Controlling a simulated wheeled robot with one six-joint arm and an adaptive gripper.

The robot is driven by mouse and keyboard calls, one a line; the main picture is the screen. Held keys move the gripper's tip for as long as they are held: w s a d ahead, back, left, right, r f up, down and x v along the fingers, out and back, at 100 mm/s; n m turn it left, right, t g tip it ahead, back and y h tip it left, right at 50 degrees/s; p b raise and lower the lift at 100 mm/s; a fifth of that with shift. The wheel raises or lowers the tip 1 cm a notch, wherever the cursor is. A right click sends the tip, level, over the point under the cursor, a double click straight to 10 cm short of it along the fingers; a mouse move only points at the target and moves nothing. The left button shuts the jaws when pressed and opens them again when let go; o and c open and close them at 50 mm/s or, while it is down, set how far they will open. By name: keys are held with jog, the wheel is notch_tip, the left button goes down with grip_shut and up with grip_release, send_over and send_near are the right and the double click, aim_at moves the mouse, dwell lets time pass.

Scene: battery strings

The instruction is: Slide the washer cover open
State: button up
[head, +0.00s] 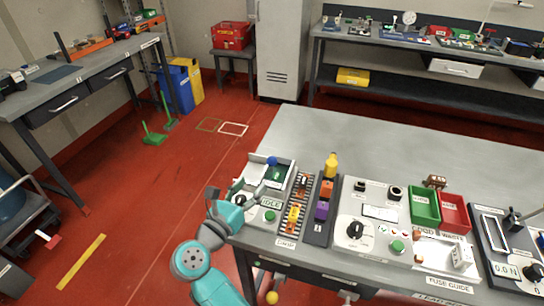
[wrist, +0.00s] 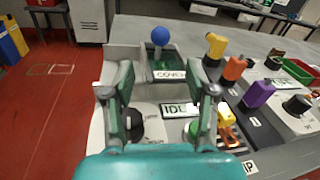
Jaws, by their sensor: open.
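The washer (head: 287,172) is a pale grey-white unit at the near left corner of the grey workbench. A blue ball knob (wrist: 160,35) stands at the back of its cover (wrist: 168,75), which is labelled COVER; the knob also shows in the head view (head: 272,160). A dark green area shows around the knob's base. My gripper (wrist: 168,70) is open and empty over the washer. Its two fingers are on either side of the cover label, with the knob beyond them and apart from them. A black dial (wrist: 134,124) and an IDLE label (wrist: 178,110) lie under the gripper.
Green (head: 425,206) and red (head: 455,212) bins stand farther right. The bench's back half is clear.

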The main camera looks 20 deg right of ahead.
aim_at(269, 164)
jog(key=x, duration=1)
jog(key=shift+w+d, duration=0.25)
jog(key=shift+d, duration=0.05)
grip_shut()
